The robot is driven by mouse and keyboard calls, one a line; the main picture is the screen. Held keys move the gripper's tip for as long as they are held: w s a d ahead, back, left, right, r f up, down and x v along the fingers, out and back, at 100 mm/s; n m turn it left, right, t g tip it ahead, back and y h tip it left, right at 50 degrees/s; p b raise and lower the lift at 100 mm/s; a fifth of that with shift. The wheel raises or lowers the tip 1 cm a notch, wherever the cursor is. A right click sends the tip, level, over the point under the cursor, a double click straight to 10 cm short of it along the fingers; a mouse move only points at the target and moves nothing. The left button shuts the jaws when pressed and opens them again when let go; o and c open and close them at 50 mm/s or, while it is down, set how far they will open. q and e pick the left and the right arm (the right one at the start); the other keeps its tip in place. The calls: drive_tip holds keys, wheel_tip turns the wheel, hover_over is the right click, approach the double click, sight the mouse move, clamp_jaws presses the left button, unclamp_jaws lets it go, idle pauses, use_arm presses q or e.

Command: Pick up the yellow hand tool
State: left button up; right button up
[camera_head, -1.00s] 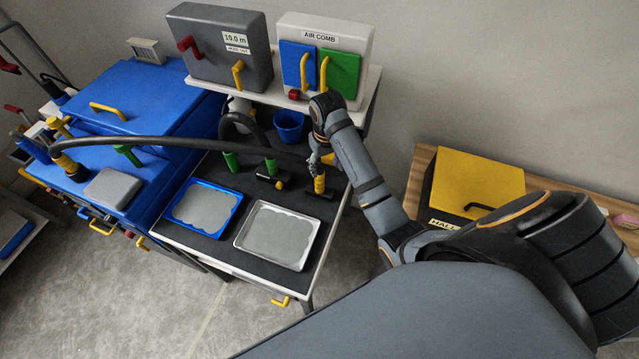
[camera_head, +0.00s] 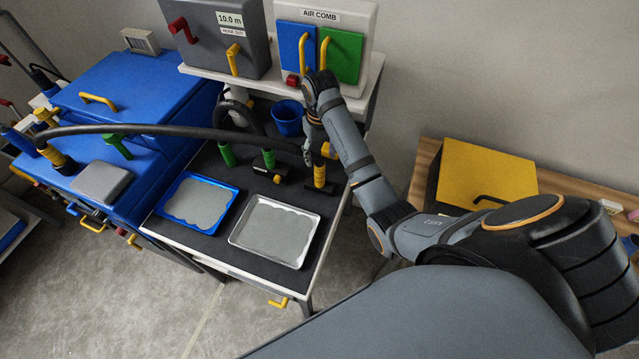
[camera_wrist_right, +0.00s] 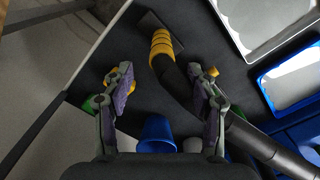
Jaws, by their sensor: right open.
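The yellow hand tool has a yellow banded handle (camera_head: 319,176) and a dark flat head, and stands on the dark tabletop (camera_head: 222,252). My right gripper (camera_head: 309,150) is open and empty, above and just behind the handle in the head view. In the right wrist view the yellow handle (camera_wrist_right: 161,43) lies beyond the gap between the open fingers (camera_wrist_right: 166,80), not between the fingertips. The black hose (camera_wrist_right: 240,132) crosses that gap and hides part of the view near the tool. My left gripper is not in view.
A green-handled tool (camera_head: 269,160) stands close left of the yellow one. A blue cup (camera_head: 288,118) is behind. A blue tray (camera_head: 163,207) and a white tray (camera_head: 300,262) lie in front. The hose also stretches across the head view (camera_head: 175,131).

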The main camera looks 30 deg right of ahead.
sight(319, 164)
wheel_tip(319, 164, down, 5)
drive_tip(key=b, duration=0.4)
drive_tip(key=shift+a+r, duration=0.15)
drive_tip(key=shift+f, duration=0.2)
drive_tip(key=shift+r, duration=0.15)
drive_tip(key=c, duration=0.4)
clamp_jaws()
